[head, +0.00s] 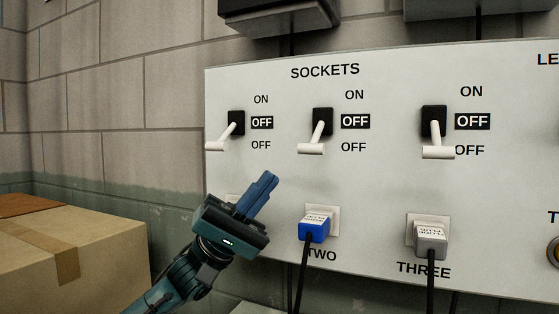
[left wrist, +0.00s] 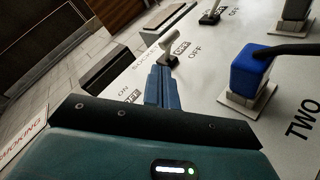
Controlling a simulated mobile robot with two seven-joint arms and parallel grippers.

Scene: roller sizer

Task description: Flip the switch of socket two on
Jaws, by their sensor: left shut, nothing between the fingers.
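The switch of socket two (head: 321,125) sits on the white panel; its white lever points down and the dark OFF label beside it is lit. It also shows in the left wrist view (left wrist: 169,46), just beyond my fingertips. The blue plug (head: 314,230) is in socket two below it; it also shows in the left wrist view (left wrist: 250,68). My left gripper (head: 270,179) is shut and empty, below and left of that lever, with its fingers pointing up right. I see no contact with the lever. It partly hides socket one. My right gripper is not in view.
Switch one (head: 235,124) and switch three (head: 433,121) also have their levers down. A grey plug (head: 430,237) is in socket three. Cables hang below the plugs. A cardboard box (head: 100,262) stands at the lower left. Dark boxes hang above the panel (head: 385,200).

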